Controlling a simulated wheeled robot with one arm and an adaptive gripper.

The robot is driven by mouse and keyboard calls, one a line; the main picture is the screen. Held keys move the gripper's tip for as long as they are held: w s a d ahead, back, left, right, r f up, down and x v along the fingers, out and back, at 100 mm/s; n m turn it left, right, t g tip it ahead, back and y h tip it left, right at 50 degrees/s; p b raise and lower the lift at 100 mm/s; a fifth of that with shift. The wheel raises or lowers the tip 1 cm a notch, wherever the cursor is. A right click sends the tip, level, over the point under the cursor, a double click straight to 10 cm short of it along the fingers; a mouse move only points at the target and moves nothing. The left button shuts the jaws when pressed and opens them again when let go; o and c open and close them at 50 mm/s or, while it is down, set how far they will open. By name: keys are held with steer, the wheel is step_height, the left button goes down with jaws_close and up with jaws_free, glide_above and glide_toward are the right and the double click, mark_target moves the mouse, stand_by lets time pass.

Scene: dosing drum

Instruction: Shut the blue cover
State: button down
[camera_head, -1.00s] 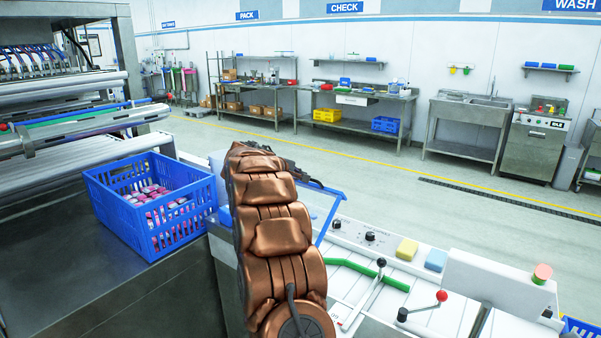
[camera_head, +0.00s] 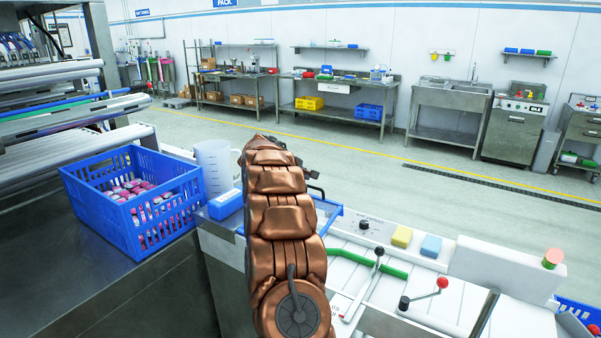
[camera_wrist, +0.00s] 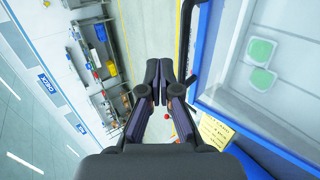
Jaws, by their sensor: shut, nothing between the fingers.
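The blue cover (camera_head: 333,222) is a blue frame at the left end of the white machine top, largely hidden behind my arm in the head view. It looks low and close to flat there, but I cannot tell whether it is fully down. A dark handle (camera_head: 318,190) shows at its far edge. In the wrist view the blue frame (camera_wrist: 212,55) fills the right side, with two green pads seen within it. My gripper (camera_wrist: 166,72) is shut and empty, beside the dark handle and frame, apparently apart from them. In the head view it is mostly hidden behind my arm.
A blue crate (camera_head: 140,205) of pink packs stands left on a steel table, near a clear jug (camera_head: 214,165). The floor behind is open.

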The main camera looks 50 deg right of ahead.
mark_target(309, 187)
steer(key=d+f+b, duration=0.1)
steer(key=f, duration=0.1)
steer(key=d+f+b, duration=0.1)
steer(key=f, duration=0.1)
steer(key=d+f+b, duration=0.1)
steer(key=f, duration=0.2)
steer(key=shift+w+d, duration=0.25)
steer(key=shift+d, duration=0.05)
steer(key=shift+d+f+b, duration=0.35)
steer(key=shift+f+b, duration=0.3)
steer(key=shift+f, duration=0.15)
step_height(309, 187, up, 14)
steer(key=a, duration=0.2)
steer(key=shift+a+f, duration=0.15)
steer(key=shift+a, duration=0.25)
steer(key=shift+s, duration=0.1)
